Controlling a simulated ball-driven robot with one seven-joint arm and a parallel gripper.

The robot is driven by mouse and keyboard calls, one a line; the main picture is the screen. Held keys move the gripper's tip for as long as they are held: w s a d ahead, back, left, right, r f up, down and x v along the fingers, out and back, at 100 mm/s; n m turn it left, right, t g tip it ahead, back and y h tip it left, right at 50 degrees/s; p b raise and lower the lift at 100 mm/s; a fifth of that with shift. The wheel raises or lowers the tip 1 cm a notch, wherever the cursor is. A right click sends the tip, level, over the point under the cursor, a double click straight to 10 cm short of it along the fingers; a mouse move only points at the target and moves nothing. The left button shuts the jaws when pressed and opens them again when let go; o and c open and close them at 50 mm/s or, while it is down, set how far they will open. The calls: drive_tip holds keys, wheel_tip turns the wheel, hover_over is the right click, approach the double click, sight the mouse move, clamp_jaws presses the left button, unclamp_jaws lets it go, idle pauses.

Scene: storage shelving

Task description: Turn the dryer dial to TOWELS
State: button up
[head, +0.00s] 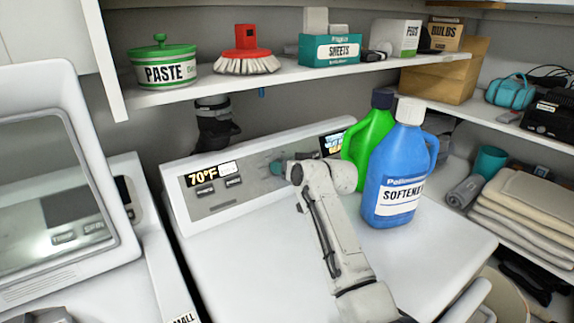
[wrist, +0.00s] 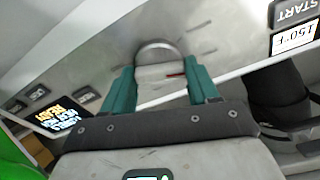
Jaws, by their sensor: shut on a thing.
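The dryer's control panel (head: 240,192) slopes up at the back of the white machine top. The silver round dial (wrist: 157,50) shows in the wrist view, between the teal fingers, with a short red mark near its lower right. My gripper (wrist: 161,80) is shut on the dial, one finger on each side of it. In the head view my gripper (head: 279,167) reaches the middle of the panel, and my wrist hides most of the dial. The word TOWELS and the other setting labels cannot be read in either view.
A blue softener bottle (head: 392,185) and a green bottle (head: 366,138) stand right of my arm, close to it. A display (head: 200,177) is at the panel's left. A shelf (head: 290,78) with several items hangs above. Folded towels (head: 525,210) lie at right.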

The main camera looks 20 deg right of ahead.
drive_tip(key=shift+m, duration=0.6)
drive_tip(key=o, duration=1)
drive_tip(key=shift+s+d, duration=0.1)
drive_tip(key=v, duration=1)
drive_tip(key=shift+s+r, duration=0.1)
drive_tip(key=shift+s, duration=0.2)
